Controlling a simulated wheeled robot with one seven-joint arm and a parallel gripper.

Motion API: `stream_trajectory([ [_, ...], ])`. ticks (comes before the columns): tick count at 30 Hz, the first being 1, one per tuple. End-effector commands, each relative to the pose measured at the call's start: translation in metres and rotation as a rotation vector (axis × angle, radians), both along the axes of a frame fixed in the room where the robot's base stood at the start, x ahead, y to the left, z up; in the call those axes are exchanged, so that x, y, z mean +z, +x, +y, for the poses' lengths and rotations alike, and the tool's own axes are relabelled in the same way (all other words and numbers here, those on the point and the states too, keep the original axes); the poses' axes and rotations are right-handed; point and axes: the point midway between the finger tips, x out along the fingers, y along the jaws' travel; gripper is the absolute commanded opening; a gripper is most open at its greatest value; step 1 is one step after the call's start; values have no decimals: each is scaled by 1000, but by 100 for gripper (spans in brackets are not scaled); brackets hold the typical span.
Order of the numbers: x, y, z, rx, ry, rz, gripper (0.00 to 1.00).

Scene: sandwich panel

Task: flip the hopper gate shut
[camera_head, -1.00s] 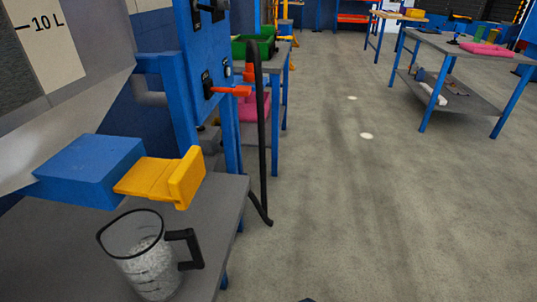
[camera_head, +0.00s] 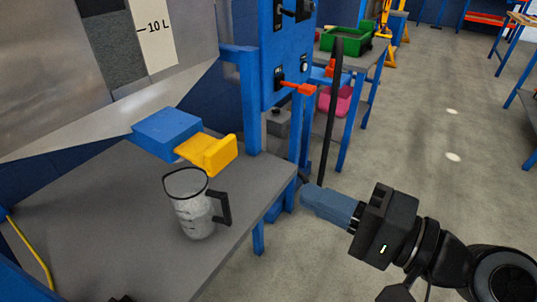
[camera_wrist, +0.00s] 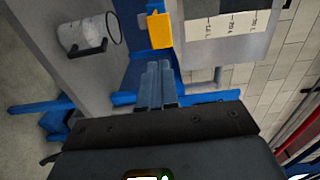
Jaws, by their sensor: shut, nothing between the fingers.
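The hopper gate is a yellow slide plate with an upturned handle (camera_head: 213,155), sticking out of a blue block (camera_head: 167,133) under the grey hopper (camera_head: 140,95). The gate also shows in the wrist view (camera_wrist: 160,30), beyond my fingertips. A clear jug with a black rim and handle (camera_head: 195,205) stands on the grey table below the gate and holds pale granules. My gripper (camera_head: 305,190) is shut and empty, to the right of the table edge and apart from the gate. Its closed fingers show in the wrist view (camera_wrist: 157,68).
A blue panel (camera_head: 285,55) with red-orange and black levers stands right of the gate. A black upright bar (camera_head: 331,110) stands beside it. The grey table (camera_head: 110,215) has bare room around the jug. Behind are a green bin (camera_head: 347,40) and a pink bin (camera_head: 338,100).

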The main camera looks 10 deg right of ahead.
Motion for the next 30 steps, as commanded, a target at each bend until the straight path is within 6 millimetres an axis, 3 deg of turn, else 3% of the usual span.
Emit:
stream_trajectory([
  [4, 11, 1, 3, 31, 18, -1, 0],
  [17, 11, 4, 7, 34, 19, -2, 0],
  [30, 13, 49, 66, 36, 18, -1, 0],
])
